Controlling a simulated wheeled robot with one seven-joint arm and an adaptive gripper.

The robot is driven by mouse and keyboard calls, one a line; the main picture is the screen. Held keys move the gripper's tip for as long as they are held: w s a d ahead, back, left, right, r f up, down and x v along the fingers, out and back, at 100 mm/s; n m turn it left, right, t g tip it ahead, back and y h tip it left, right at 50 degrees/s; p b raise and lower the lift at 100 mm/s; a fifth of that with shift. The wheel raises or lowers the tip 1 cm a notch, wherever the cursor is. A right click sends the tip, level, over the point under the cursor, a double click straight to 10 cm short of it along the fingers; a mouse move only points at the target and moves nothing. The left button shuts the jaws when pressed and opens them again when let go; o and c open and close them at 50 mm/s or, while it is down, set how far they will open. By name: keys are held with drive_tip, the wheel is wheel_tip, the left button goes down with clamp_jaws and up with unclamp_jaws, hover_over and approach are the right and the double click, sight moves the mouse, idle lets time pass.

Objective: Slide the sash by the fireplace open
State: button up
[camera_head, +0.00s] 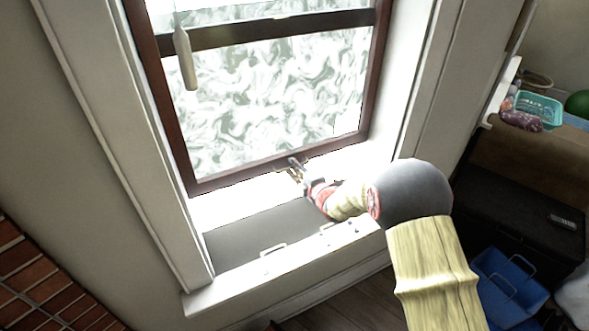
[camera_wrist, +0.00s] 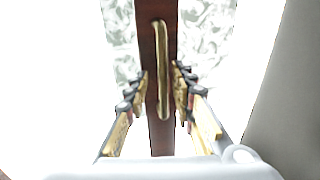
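The sash (camera_head: 275,163) is a brown-framed window pane with swirl-patterned glass, seen in the head view. Its brown rail also runs up the middle of the wrist view (camera_wrist: 158,135). A slim brass handle (camera_wrist: 161,70) is mounted on this rail. My gripper (camera_head: 296,170) is at the lower rail of the sash in the head view, and its wrist partly hides the sill behind it. In the wrist view my gripper (camera_wrist: 160,85) has its two fingers apart, one on each side of the handle. I cannot tell whether either finger touches it.
A white sill (camera_head: 300,256) with small pale handles lies below the window. A pale hanging pull (camera_head: 186,60) is at the upper left. Brickwork (camera_head: 40,280) is at the lower left. A dark cabinet (camera_head: 535,190), a blue bin (camera_head: 510,285) and a teal basket (camera_head: 540,108) are at the right.

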drive_tip(key=shift+s+d+f, duration=0.1)
drive_tip(key=shift+s, duration=0.05)
drive_tip(key=v, duration=1.1)
drive_tip(key=shift+s+d, duration=0.15)
drive_tip(key=shift+s, duration=0.2)
